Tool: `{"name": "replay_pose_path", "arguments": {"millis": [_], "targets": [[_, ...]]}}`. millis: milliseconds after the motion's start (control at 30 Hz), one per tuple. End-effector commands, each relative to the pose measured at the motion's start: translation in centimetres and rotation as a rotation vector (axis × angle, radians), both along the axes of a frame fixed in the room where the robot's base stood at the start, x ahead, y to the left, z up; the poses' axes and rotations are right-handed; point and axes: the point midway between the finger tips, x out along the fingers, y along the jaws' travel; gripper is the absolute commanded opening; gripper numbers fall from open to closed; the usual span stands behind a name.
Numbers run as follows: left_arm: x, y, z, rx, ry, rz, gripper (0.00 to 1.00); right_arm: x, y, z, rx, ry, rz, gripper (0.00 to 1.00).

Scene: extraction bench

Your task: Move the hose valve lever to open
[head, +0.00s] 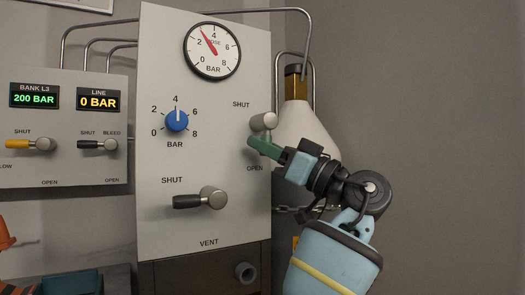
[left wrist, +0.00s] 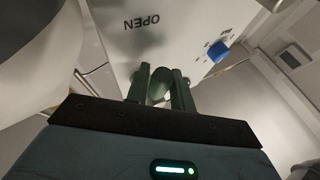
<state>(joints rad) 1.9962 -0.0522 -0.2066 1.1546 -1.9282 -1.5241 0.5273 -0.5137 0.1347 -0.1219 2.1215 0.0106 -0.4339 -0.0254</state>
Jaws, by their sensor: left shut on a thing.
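The hose valve shows as a grey round hub (head: 264,121) at the right edge of the large grey panel (head: 228,225) in the head view. SHUT is printed above left of it and OPEN below it. My left gripper (head: 258,145) has green fingers just below the hub, between the two labels, and is shut on the lever. In the left wrist view, the greenish lever (left wrist: 158,86) sits between the two fingers, with OPEN printed on the panel nearby. The fingers cover much of the lever, so its exact angle is hard to tell. My right gripper is in neither view.
A black vent lever (head: 195,200) points left, below a blue regulator knob (head: 177,120). A gauge (head: 212,51) is above. A smaller panel (head: 65,165) with two levers and displays stands left. A pale cylinder (head: 303,140) stands behind my arm. The right side looks free.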

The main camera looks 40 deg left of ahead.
Motion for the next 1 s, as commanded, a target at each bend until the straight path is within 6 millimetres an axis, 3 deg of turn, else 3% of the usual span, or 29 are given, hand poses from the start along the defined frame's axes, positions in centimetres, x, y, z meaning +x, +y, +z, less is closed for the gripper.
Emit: {"name": "replay_pose_path", "arguments": {"millis": [767,800,867,1000], "targets": [[0.47,-0.22,0.06,-0.038,-0.096,-0.003,0.01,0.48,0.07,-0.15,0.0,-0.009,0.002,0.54],[0.47,-0.22,0.06,-0.038,-0.096,-0.003,0.28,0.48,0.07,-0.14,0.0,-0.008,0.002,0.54],[0.46,-0.22,0.05,-0.038,-0.096,-0.003,0.32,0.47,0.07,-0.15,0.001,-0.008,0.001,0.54],[0.45,-0.2,0.04,-0.038,-0.095,-0.003,0.32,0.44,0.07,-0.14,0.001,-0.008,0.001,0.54]]}}
